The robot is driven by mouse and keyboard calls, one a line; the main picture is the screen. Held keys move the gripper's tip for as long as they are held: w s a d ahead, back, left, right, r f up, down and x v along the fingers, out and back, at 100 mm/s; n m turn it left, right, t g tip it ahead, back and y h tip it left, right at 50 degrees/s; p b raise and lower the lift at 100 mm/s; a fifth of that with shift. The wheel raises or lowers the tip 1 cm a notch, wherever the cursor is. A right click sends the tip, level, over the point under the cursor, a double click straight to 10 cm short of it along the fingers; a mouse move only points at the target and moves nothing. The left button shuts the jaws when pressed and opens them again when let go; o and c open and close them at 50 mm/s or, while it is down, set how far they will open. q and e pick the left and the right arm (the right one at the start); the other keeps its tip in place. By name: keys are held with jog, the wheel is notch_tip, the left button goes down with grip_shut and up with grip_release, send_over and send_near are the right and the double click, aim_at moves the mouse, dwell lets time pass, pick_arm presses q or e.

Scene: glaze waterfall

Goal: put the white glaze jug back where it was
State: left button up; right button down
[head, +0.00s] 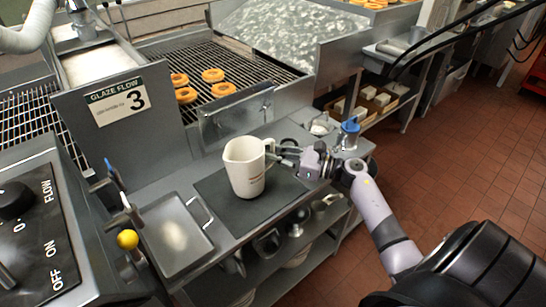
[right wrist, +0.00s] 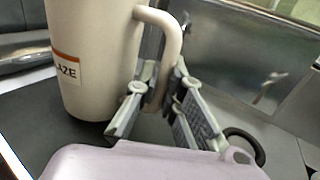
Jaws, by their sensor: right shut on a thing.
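The white glaze jug (head: 243,170) stands upright over the dark mat (head: 240,221) on the steel counter. Whether its base touches the mat is hard to tell. My right gripper (head: 279,152) comes from the right and is shut on the jug's handle. In the right wrist view the jug (right wrist: 95,60) shows an orange-edged label, and the gripper fingers (right wrist: 160,92) are on both sides of the handle's lower part. My left gripper is not in view.
A steel tray (head: 172,238) with a handle lies left of the mat. A blue-topped container (head: 349,132) stands near the right counter edge. Several doughnuts lie on the wire rack behind a steel panel (head: 237,121). Lower shelves hold metal vessels.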

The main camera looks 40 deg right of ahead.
jog(key=shift+f, duration=0.65)
jog(key=c, duration=1.7)
grip_release()
jog(key=shift+f, duration=0.1)
jog(key=b+v, duration=0.3)
jog(key=v, duration=0.8)
jog(key=shift+s+d, duration=0.35)
jog(key=shift+s, duration=0.1)
